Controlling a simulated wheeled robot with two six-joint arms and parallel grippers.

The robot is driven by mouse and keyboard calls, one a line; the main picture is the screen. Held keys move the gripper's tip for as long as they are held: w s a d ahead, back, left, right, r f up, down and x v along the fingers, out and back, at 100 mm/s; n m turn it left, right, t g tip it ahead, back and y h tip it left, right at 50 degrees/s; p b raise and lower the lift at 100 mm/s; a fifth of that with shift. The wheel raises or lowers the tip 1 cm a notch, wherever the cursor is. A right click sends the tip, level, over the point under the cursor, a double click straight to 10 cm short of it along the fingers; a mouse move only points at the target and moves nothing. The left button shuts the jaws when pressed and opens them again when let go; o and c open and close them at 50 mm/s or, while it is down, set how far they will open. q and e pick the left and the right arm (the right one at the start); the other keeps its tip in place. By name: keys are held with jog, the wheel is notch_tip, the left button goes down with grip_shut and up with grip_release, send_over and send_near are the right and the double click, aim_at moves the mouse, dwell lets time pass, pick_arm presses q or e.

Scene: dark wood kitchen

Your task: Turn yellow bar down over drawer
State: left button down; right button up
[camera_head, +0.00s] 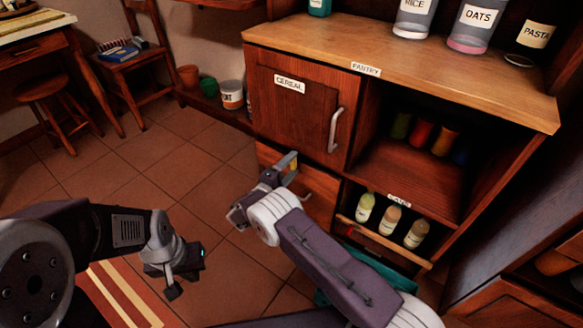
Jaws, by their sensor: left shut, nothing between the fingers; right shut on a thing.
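The drawer (318,202) is under the cabinet door labelled CEREAL, and its wooden front is partly hidden by my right arm. A small piece of the yellow bar (293,166) shows at the top of the drawer front, between the fingers of my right gripper (289,163). The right gripper is shut on the bar and hides most of it, so its exact tilt is hard to tell. My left gripper (180,284) is shut and empty, low over the floor at the left, well apart from the cabinet.
The CEREAL door (298,108) with its metal handle (335,131) is closed just above. Bottles (391,220) stand on a low rack to the right. Pots (208,87) stand by the cabinet's left side. The tiled floor (190,165) at the left is open.

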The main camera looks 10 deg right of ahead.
jog(key=shift+f+m, duration=0.15)
jog(key=shift+m, duration=0.25)
dwell(0.3)
jog(key=o, duration=1.4)
jog(key=shift+c, duration=0.2)
jog(key=p+v, duration=0.4)
jog(key=v, duration=0.5)
jog(key=shift+a, duration=0.1)
